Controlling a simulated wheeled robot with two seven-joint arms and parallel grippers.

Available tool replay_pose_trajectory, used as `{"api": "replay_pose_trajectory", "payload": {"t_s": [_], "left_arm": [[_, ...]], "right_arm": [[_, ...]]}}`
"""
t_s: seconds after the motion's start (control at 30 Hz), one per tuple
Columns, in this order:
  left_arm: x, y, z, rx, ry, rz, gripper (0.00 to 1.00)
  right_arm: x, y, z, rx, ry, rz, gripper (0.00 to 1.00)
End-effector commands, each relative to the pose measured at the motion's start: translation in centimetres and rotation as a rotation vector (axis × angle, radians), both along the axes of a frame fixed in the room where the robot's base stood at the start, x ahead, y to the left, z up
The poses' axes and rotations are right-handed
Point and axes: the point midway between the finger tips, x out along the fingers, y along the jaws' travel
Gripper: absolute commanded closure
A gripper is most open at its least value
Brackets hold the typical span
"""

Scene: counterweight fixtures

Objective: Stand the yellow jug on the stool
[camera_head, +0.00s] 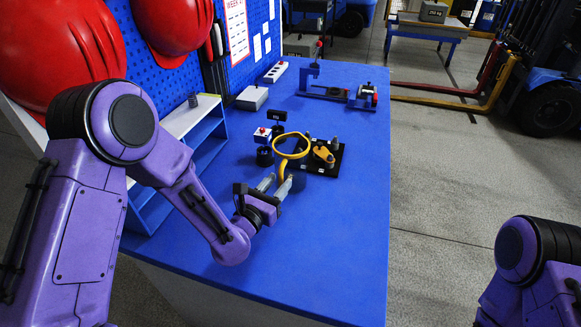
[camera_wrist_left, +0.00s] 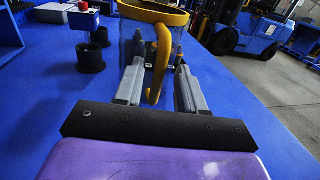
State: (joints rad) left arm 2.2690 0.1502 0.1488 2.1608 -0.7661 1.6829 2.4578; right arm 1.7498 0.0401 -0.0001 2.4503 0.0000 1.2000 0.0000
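The yellow jug (camera_head: 279,153) stands on the blue table, with a thick yellow rim, a yellow handle and a see-through body. In the left wrist view its handle (camera_wrist_left: 161,55) hangs between the fingers of my left gripper (camera_wrist_left: 158,62). A gap shows on each side of the handle, so the gripper is open. In the head view my left gripper (camera_head: 276,183) reaches the near side of the jug, low over the table. I cannot make out a clear stool. My right gripper is out of view; only part of that arm shows at bottom right.
A blue-and-white shelf (camera_head: 190,150) borders the table's left. The front right of the table is clear.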

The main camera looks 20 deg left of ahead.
Motion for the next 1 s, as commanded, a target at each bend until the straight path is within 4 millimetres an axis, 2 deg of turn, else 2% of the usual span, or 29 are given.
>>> {"api": "replay_pose_trajectory", "payload": {"t_s": [0.03, 0.13, 0.37, 0.5, 0.83, 1.0], "left_arm": [[0.9, -0.2, 0.3, 0.003, -0.001, -0.002, 0.61], [2.0, -0.5, 0.2, 0.001, 0.000, 0.000, 0.61], [2.2, -0.5, 0.0, 0.000, 0.001, 0.000, 0.61], [2.2, -0.5, 0.0, 0.000, 0.000, 0.001, 1.00], [2.2, -0.5, 0.2, 0.000, -0.001, 0.002, 1.00], [2.3, -0.4, 1.9, -0.002, -0.004, 0.004, 1.00]], "right_arm": [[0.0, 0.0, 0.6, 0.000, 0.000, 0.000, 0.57], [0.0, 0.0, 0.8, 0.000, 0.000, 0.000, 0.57], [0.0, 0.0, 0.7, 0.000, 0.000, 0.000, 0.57], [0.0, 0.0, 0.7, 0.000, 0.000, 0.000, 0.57], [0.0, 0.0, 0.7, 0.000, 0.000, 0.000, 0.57], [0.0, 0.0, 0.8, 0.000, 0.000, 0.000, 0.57]]}}
